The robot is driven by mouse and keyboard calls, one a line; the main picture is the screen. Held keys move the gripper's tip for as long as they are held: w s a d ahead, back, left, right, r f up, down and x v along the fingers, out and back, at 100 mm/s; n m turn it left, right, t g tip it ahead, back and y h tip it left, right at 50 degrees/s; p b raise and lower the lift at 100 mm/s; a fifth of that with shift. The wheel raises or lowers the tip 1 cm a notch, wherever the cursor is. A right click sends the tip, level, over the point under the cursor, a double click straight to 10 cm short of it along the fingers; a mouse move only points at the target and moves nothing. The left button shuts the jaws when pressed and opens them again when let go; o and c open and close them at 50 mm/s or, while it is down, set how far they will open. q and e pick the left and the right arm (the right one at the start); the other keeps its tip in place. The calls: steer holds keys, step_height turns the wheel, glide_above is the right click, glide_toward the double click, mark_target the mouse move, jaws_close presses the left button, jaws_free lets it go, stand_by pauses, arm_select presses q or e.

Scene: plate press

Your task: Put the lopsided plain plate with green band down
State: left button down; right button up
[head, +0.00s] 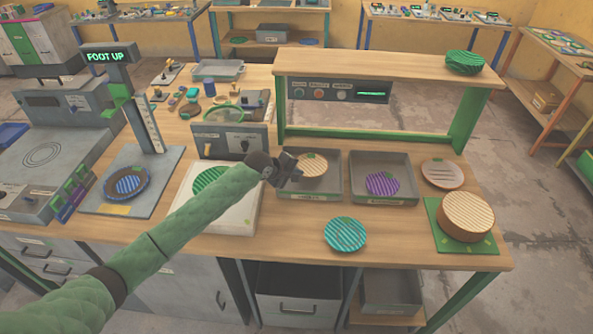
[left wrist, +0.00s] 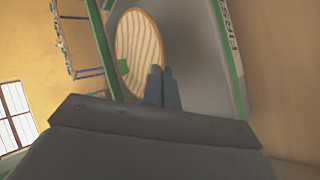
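A pale plate with fine tan stripes and a small green patch (head: 314,167) is at the left grey tray (head: 305,196), toward its back. It shows large in the left wrist view (left wrist: 140,42), over the tray's grey floor. My left gripper (head: 289,171) is at the plate's left side, above the tray's left part. In the left wrist view its two fingers (left wrist: 163,85) are nearly together, with the plate's rim at their tips. The gap between plate and tray floor is hard to judge. My right gripper is not in view.
The right grey tray (head: 410,190) holds a purple striped plate (head: 382,184). A teal striped plate (head: 345,234) lies in front. A pinkish plate (head: 442,173) and a round tan stack (head: 466,216) on a green mat stand right. A raised shelf (head: 380,66) spans the back.

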arm_select(q)
steer(key=shift+f, duration=0.2)
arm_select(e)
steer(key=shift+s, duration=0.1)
arm_select(q)
steer(key=shift+f, duration=0.6)
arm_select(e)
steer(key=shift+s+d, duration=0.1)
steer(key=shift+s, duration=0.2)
arm_select(q)
steer(key=c, duration=1.7)
jaws_free()
steer(key=shift+r, duration=0.1)
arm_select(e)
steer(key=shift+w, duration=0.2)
